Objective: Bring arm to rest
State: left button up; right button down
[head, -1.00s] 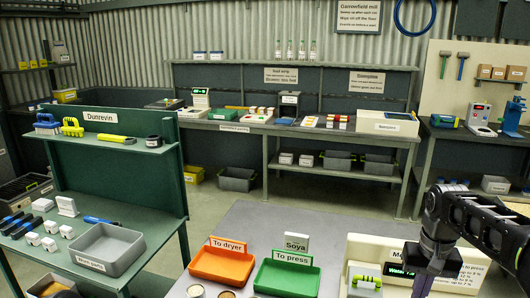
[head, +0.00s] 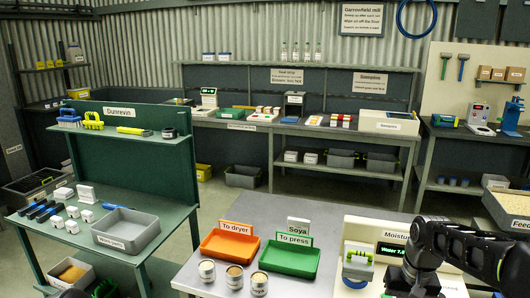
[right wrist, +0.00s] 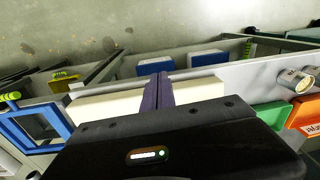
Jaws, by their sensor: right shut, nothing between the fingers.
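My right arm reaches in from the right edge of the head view, its wrist low over the front of the moisture meter (head: 375,233). Its fingertips are not clear there. In the right wrist view my right gripper (right wrist: 158,90) shows two dark purple fingers pressed together with nothing between them. They are in front of a pale box-shaped body, and I cannot tell if they touch it. My left gripper is not in view.
The orange tray (head: 205,247), green tray (head: 290,270) and several round tins (head: 235,277) stand on the grey table left of the meter. The Dunrevin shelf (head: 155,155) stands at the left.

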jog(key=s+a+f+n+y, duration=0.1)
jog(key=s+a+f, duration=0.2)
jog(key=a+f, duration=0.7)
jog(key=s+a+f+n+y, duration=0.15)
jog(key=s+a+f, duration=0.4)
jog(key=f, duration=0.75)
jog(key=s+a+f, duration=0.4)
jog(key=s+a, duration=0.1)
jog(key=s, duration=0.2)
jog(key=s+a+f+m+y, duration=0.1)
jog(key=s+a+f, duration=0.3)
jog(key=s, duration=0.4)
jog(key=shift+a+f, duration=0.25)
jog(key=shift+a, duration=0.4)
jog(key=shift+w, duration=0.1)
